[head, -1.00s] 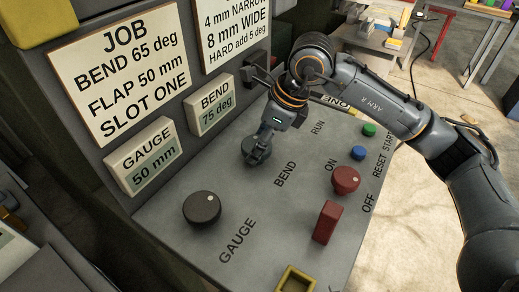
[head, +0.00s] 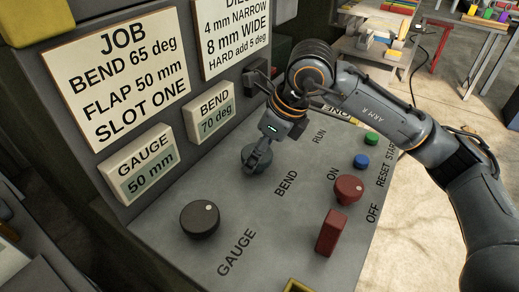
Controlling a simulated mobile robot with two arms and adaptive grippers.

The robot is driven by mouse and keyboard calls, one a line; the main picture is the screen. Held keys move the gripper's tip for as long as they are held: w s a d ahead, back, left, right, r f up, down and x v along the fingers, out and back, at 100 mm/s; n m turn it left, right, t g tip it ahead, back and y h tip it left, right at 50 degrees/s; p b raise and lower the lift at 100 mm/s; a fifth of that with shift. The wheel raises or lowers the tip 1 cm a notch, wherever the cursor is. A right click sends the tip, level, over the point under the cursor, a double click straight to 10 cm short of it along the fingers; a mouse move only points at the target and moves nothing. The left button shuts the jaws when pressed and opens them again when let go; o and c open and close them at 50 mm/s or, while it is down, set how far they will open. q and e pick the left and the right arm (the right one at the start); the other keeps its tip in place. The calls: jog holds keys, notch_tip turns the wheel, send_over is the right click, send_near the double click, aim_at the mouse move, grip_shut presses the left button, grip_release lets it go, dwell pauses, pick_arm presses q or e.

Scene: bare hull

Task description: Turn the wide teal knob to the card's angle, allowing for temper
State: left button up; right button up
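The wide teal knob (head: 257,158) sits on the sloped grey panel, left of the BEND label. My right gripper (head: 257,160) points down at it from above, with its fingers at the knob's top; the fingers partly hide the knob, and the grip looks closed on it. The job card (head: 115,70) reads BEND 65 deg, FLAP 50 mm, SLOT ONE. The second card (head: 233,35) reads 4 mm NARROW, 8 mm WIDE, HARD add 5 deg; its top is cut off. The BEND display (head: 213,115) reads 70 deg. My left gripper is out of view.
A black GAUGE knob (head: 200,219) is nearer on the panel; the GAUGE display (head: 138,165) reads 50 mm. A red knob (head: 348,189), a red block-shaped control (head: 331,233), a blue button (head: 361,161) and a green button (head: 371,138) lie to the right.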

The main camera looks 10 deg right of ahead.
jog(key=shift+o, duration=0.4)
jog(key=shift+r, duration=0.15)
jog(key=v, duration=1.1)
jog(key=shift+d+r, duration=0.25)
jog(key=shift+r, duration=0.05)
jog(key=shift+s, duration=0.1)
